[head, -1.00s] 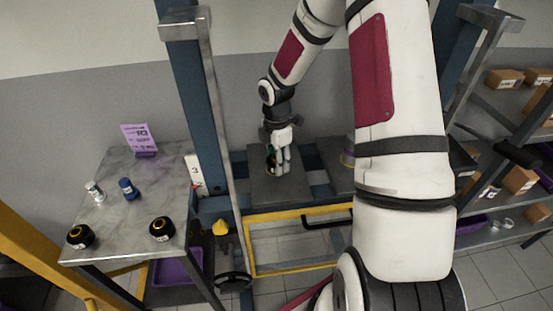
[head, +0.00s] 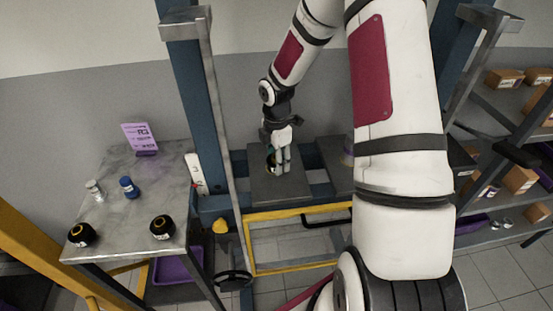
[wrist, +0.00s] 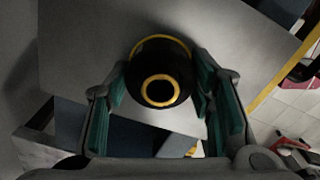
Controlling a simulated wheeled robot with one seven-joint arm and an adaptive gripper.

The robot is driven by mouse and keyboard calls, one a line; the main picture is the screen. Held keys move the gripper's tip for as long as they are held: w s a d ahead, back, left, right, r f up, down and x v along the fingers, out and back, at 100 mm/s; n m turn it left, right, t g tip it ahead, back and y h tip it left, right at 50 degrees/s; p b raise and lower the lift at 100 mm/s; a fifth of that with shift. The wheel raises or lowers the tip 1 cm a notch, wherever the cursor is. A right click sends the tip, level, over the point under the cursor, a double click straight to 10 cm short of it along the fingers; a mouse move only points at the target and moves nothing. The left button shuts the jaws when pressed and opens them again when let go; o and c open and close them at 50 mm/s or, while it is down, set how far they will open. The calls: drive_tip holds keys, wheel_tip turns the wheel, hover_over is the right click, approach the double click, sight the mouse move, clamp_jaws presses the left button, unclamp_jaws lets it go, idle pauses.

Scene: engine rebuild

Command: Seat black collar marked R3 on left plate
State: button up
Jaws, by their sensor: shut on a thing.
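My gripper (head: 278,158) is over the left plate (head: 283,187) in the head view, pointing down. In the wrist view its green-padded fingers (wrist: 160,104) are on both sides of a black collar (wrist: 160,62) with yellow rings, and they are shut on it. The left plate (wrist: 75,60) is the grey surface behind the collar in the wrist view. In the head view the collar is mostly hidden by the fingers. I cannot read a mark on it or tell whether it touches the plate.
Two other black collars, one (head: 80,234) at the corner and one (head: 162,227) near the front, sit on the side table (head: 125,207). A blue part (head: 129,187) and a silver part (head: 94,190) stand there too. A second plate (head: 338,165) lies right of the left plate.

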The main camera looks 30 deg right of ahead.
drive_tip(key=o, duration=1.7)
wheel_tip(320, 180, up, 12)
drive_tip(key=shift+r, duration=0.1)
drive_tip(key=s+a+r+m+t+h, duration=0.1)
drive_tip(key=s+a+r+m, duration=0.35)
drive_tip(key=r, duration=0.35)
drive_tip(key=s+a+r+m+t+h, duration=0.1)
drive_tip(key=s+a+r+m, duration=0.2)
drive_tip(key=s+r+m, duration=0.3)
drive_tip(key=s+a+r+m+t, duration=0.1)
drive_tip(key=s+m, duration=0.1)
drive_tip(key=s, duration=0.2)
drive_tip(key=s+a+r+m+t+y+b, duration=0.1)
drive_tip(key=s+a+r+m, duration=0.1)
drive_tip(key=s+m, duration=0.1)
drive_tip(key=s+a+r+m+t+y, duration=0.1)
drive_tip(key=s+a+r+m, duration=0.1)
drive_tip(key=s, duration=0.3)
drive_tip(key=shift+a+r+m+t, duration=0.1)
drive_tip(key=shift+a+m+t, duration=0.05)
drive_tip(key=shift+m+t, duration=0.15)
